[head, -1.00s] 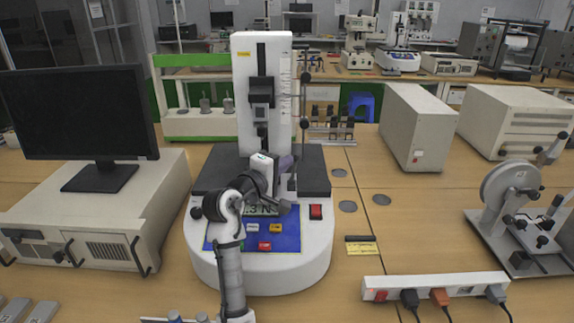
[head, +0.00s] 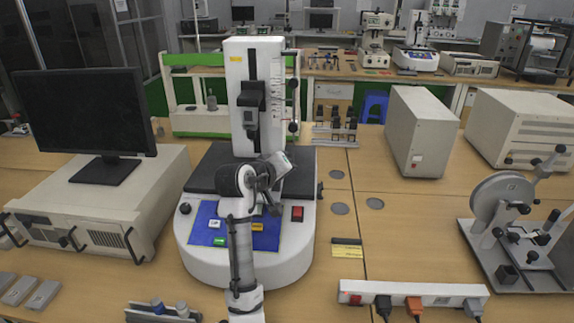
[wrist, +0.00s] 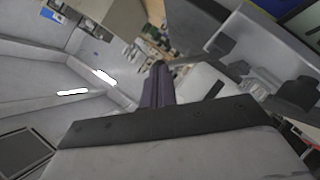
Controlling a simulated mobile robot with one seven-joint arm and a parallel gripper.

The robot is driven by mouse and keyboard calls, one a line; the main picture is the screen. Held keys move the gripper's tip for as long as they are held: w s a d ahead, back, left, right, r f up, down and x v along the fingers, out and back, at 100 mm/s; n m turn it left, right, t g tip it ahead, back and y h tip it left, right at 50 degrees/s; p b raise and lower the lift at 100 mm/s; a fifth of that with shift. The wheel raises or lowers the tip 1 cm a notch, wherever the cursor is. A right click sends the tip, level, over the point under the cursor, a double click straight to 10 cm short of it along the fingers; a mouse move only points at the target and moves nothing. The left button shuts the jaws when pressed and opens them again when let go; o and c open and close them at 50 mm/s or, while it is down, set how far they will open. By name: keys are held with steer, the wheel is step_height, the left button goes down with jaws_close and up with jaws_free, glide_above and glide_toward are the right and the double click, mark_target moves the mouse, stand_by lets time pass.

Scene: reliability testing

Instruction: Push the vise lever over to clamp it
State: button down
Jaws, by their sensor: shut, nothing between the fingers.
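The white test stand (head: 238,60) stands on a rounded white base with a dark top plate. A dark carriage (head: 250,95) with a gauge sits on its column. A thin rod with dark knobs (head: 293,127) runs along the column's right side; I cannot tell whether it is the vise lever. The vise is not clearly visible, and my arm covers part of the area below the column. My gripper (wrist: 157,85) shows in the wrist view as dark purplish fingers shut together, with nothing between them. In the head view my arm's end is over the front of the dark plate. Contact with a lever cannot be told.
A monitor (head: 84,112) stands on a beige case to the left. White boxes (head: 420,130) stand to the right. A power strip (head: 412,296) with plugs and a reel device (head: 497,205) lie at front right. The table between stand and strip is mostly clear.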

steer(key=shift+d+f+m+y, duration=0.35)
steer(key=shift+d+m+y, duration=0.1)
steer(key=shift+m+y, duration=0.05)
steer(key=shift+a+f, duration=0.4)
steer(key=shift+a, duration=0.3)
steer(key=shift+r+p, duration=0.15)
steer(key=shift+p, duration=0.15)
